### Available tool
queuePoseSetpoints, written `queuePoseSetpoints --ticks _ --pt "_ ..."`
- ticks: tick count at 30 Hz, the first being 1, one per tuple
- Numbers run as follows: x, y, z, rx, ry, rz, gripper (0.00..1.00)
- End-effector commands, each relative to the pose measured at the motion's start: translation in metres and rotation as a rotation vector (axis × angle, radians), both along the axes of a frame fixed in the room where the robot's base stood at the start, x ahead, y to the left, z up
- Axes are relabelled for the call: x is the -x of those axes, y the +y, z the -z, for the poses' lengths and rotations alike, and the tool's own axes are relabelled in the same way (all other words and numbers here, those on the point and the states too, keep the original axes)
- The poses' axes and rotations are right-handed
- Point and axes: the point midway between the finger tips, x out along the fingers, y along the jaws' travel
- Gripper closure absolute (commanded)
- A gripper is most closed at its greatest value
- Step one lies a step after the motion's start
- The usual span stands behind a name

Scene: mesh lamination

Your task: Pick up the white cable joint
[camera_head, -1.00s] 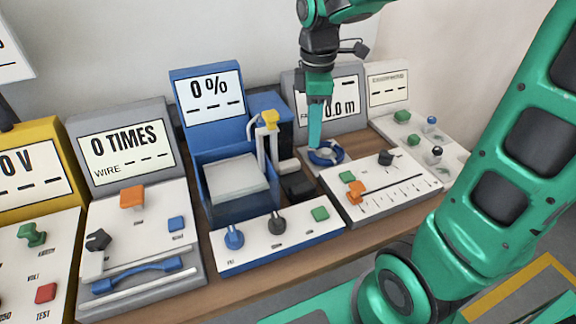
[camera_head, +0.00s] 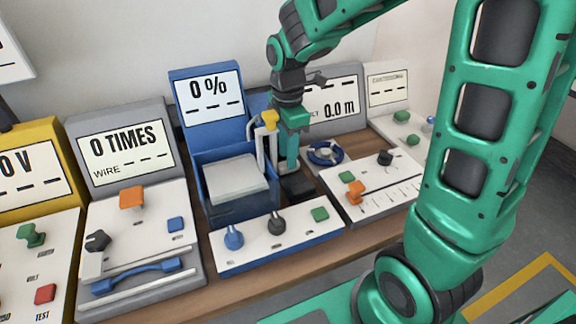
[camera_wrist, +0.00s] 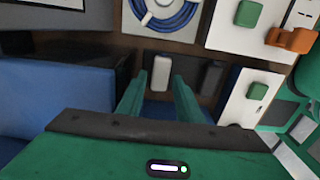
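The white cable joint (camera_wrist: 161,73) is a small rounded white piece. In the wrist view it lies just beyond my fingertips, in line with the gap between them. In the head view I cannot make it out; my gripper is in front of that spot. My gripper (camera_wrist: 156,85) is open, with two green fingers apart and nothing between them. In the head view my gripper (camera_head: 287,165) points down between the blue machine and the blue cable coil.
The blue machine (camera_head: 205,110) stands close on the left, with a yellow-topped clamp (camera_head: 270,119). A dark block (camera_head: 298,186) sits by my fingers. The blue cable coil (camera_head: 325,153) and a grey panel with an orange knob (camera_head: 356,190) are to the right.

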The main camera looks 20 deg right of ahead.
Motion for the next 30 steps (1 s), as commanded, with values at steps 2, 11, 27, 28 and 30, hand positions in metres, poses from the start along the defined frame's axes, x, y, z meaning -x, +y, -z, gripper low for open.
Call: queuePoseSetpoints --ticks 2,11,27,28,30 --pt "0.001 -0.001 0.012 0.001 0.004 0.0 0.67" --pt "0.0 -0.001 0.028 0.0 0.0 0.0 0.67" --pt "0.0 0.0 0.026 0.0 0.0 0.0 1.0" --pt "0.0 0.0 0.025 0.0 -0.001 0.0 1.0" --pt "-0.001 0.0 0.019 0.0 -0.002 0.0 1.0"
